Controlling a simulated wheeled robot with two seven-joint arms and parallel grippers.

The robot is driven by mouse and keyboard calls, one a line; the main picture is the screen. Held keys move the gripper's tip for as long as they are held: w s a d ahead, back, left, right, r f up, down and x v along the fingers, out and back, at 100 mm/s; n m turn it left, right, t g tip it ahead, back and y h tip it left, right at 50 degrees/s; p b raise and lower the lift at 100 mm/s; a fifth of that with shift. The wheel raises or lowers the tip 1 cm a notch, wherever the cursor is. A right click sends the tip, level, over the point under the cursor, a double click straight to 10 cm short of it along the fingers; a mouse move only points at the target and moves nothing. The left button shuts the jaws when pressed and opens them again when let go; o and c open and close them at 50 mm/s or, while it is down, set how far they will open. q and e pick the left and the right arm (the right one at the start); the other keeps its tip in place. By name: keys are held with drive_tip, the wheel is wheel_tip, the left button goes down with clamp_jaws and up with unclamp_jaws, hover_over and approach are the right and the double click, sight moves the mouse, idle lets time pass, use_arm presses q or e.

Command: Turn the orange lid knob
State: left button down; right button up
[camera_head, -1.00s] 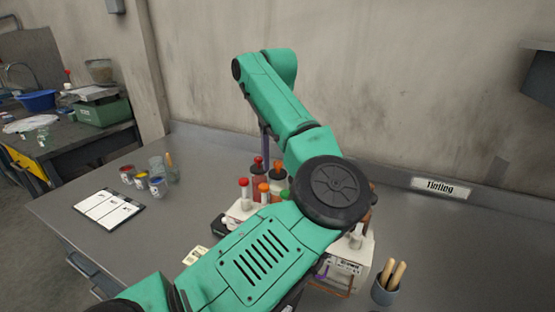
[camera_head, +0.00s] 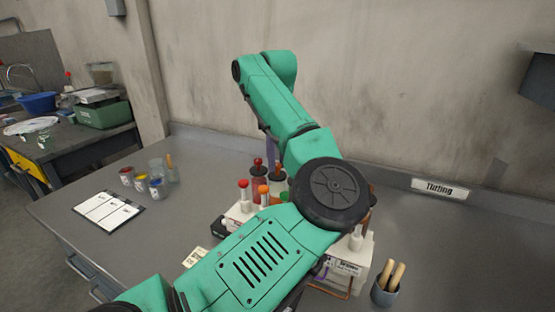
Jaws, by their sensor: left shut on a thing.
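My left arm crosses the middle of the head view and hides much of the white tinting rack (camera_head: 345,272). My left gripper (camera_head: 271,150) shows only as a narrow purple-grey strip behind the forearm, pointing down at the rear of the rack. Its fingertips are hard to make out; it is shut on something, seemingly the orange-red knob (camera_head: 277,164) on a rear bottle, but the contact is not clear. Beside that stands a red-topped bottle (camera_head: 257,164). In front are a red-capped tube (camera_head: 243,184) and an orange-capped tube (camera_head: 263,189). My right gripper is not in view.
A grey cup with wooden sticks (camera_head: 386,290) stands at the front right. Small paint pots (camera_head: 141,182), a glass beaker (camera_head: 157,168) and a clipboard (camera_head: 104,209) are on the left. The grey bench (camera_head: 460,240) is clear at the right.

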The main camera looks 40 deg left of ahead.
sight(277, 164)
use_arm(q)
drive_tip(key=n, duration=0.3)
drive_tip(key=shift+n, duration=2.1)
drive_tip(key=c, duration=0.7)
unclamp_jaws()
drive_tip(key=shift+a, duration=0.1)
wheel_tip(277, 164, up, 14)
drive_tip(key=p, duration=0.5)
drive_tip(key=shift+r, duration=0.25)
